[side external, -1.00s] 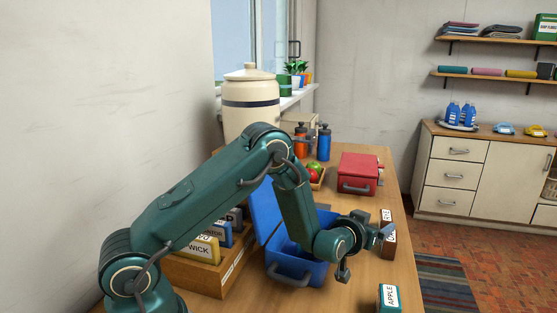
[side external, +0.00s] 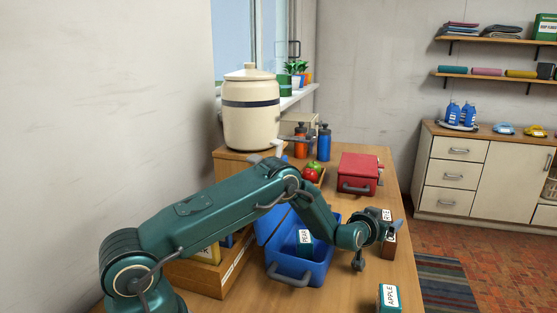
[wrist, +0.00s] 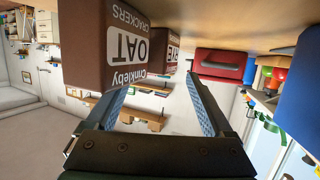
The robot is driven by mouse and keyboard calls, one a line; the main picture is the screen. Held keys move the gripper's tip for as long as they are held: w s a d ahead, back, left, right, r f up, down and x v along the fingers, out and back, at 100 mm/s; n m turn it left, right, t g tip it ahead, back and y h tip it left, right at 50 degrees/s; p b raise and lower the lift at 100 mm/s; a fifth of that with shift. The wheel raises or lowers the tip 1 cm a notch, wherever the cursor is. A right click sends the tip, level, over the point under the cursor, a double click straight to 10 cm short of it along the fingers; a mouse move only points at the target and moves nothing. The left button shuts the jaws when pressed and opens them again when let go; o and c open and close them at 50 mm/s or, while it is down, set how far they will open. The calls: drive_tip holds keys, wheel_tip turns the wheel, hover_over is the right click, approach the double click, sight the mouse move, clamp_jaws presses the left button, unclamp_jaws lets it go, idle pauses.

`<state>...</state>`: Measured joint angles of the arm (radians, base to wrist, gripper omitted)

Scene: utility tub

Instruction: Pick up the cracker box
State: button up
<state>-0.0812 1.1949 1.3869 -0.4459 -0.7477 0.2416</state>
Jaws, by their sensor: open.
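Two brown cracker boxes with white labels stand on the table at the right. The nearer one, the OAT cracker box (wrist: 110,40), is large at upper left in the wrist view, which is upside down. In the side view the brown box (side external: 390,247) is partly hidden behind my gripper (side external: 392,230). The RYE box (wrist: 162,52) stands beyond it. In the wrist view my gripper (wrist: 157,84) is open and empty. Its left finger is close to the OAT box, but I cannot tell whether they touch.
An open blue lunch box (side external: 289,279) holds a PEAR carton (side external: 305,238). An APPLE carton (side external: 389,298) stands at the front right edge. A red lunch box (side external: 358,174) and fruit (side external: 312,172) are farther back. A wooden crate (side external: 217,277) is at left.

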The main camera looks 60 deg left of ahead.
drive_tip(key=shift+w+a+f, duration=0.2)
drive_tip(key=shift+w+a, duration=0.05)
drive_tip(key=shift+w, duration=0.4)
clamp_jaws()
drive_tip(key=shift+r, duration=0.15)
